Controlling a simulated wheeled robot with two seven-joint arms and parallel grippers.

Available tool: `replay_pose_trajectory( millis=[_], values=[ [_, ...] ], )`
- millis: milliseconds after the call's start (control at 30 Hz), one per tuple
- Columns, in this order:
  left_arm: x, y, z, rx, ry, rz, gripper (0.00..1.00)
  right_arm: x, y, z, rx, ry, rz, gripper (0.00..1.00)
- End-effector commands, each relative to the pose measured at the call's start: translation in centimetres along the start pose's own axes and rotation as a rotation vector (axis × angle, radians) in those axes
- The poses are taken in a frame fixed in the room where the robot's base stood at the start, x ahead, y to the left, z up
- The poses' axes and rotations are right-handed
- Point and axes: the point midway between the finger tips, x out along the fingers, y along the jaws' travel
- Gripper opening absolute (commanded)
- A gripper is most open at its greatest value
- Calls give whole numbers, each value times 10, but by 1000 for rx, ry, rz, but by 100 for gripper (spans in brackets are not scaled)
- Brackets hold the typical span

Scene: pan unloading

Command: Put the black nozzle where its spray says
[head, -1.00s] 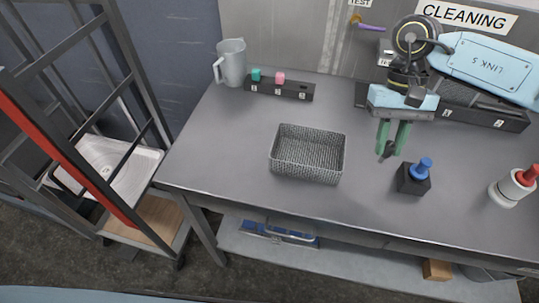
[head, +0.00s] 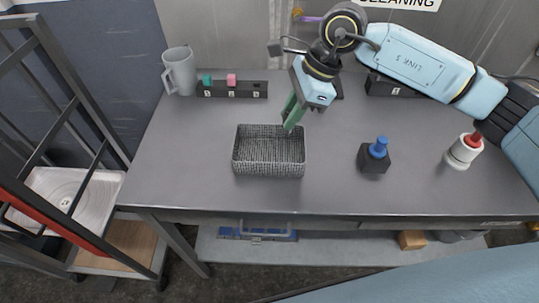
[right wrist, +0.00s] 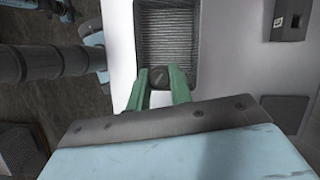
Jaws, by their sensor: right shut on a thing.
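My right gripper (head: 288,127) has green fingers and hangs over the back right part of the wire basket (head: 237,155). In the right wrist view its fingers (right wrist: 159,78) are closed on a small dark round thing, the black nozzle (right wrist: 158,75). The nozzle is above the basket (right wrist: 168,40) in that view. In the head view the fingers hide most of it. A dark rack (head: 222,93) at the back left carries a teal piece (head: 207,79) and a pink piece (head: 231,79). A purple spray (head: 311,19) shows at the back wall. My left gripper is out of view.
A grey pitcher (head: 180,75) stands left of the rack. A blue-topped black block (head: 374,159) and a white, red-topped holder (head: 460,153) stand to the right. Another dark rack (head: 392,86) is at the back right, partly behind my arm. The left of the table is clear.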

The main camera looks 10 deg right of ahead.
Motion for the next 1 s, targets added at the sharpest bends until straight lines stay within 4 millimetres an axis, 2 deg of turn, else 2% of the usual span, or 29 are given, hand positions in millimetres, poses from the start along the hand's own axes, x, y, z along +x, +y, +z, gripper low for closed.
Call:
replay_pose_trajectory(
  millis=[100,233,500,767,900,1000],
  values=[
    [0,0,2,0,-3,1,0,-3,-2,3,108,-1,-46,0],
    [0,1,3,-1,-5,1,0,-1,-4,3,170,0,-68,0],
    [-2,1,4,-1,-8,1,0,42,-3,-14,185,2,-70,0],
    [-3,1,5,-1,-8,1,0,63,-4,-23,183,1,-71,0],
    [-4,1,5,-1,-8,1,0,82,-3,-31,183,2,-70,0],
    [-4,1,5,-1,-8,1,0,89,-4,-34,183,1,-73,0]
  ],
)
